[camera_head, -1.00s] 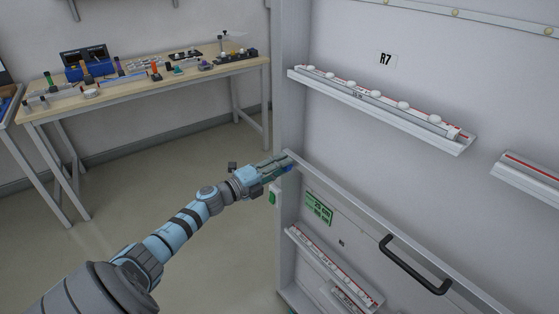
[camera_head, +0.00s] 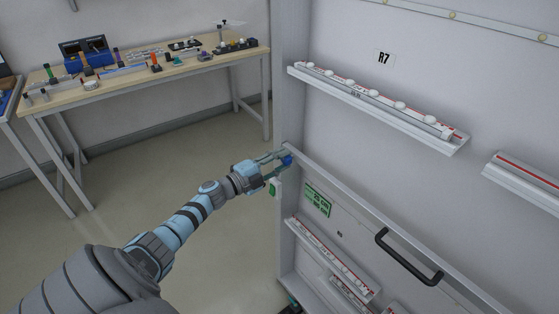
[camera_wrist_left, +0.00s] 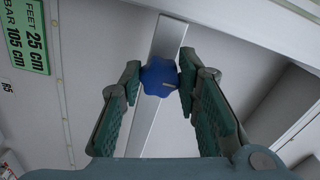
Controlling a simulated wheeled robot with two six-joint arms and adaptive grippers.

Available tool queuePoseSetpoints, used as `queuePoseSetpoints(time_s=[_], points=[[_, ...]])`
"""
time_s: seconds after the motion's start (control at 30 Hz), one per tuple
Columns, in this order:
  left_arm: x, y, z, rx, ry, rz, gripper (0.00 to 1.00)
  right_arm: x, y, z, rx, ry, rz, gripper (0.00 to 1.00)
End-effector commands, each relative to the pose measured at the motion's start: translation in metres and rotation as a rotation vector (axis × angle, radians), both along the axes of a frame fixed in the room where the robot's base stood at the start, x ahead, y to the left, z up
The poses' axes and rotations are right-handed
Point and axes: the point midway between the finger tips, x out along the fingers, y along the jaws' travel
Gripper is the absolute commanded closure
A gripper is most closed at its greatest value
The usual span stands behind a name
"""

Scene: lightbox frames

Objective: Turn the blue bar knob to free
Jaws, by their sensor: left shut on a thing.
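The blue knob (camera_head: 287,160) sits at the left end of the grey bar, on the frame's upright post. In the left wrist view the knob (camera_wrist_left: 159,77) is a lobed blue disc in front of the pale bar (camera_wrist_left: 150,125). My left gripper (camera_head: 280,161) reaches it from the left. Its two green-padded fingers (camera_wrist_left: 160,80) stand on either side of the knob and are shut on it, with the fingertips at its sides. My right gripper is not in view.
A black handle (camera_head: 409,257) is on the panel below the bar. A green sign (camera_head: 317,199) is near the post. White ledges (camera_head: 375,108) stick out of the panel. A workbench (camera_head: 150,77) with tools stands at the back left. The floor between is clear.

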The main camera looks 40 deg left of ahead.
Motion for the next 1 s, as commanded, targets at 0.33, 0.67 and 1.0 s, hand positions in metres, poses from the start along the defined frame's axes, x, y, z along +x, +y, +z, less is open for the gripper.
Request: queuePoseSetpoints(time_s=[0.33,0.67,1.0], points=[[0.001,0.0,0.004,-0.001,-0.008,-0.001,0.5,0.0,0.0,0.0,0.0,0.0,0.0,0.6],[-0.003,0.001,0.001,0.002,-0.002,0.001,0.5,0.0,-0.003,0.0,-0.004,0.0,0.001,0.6],[-0.081,0.017,0.0,0.005,0.004,-0.006,0.5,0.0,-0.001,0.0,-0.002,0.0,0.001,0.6]])
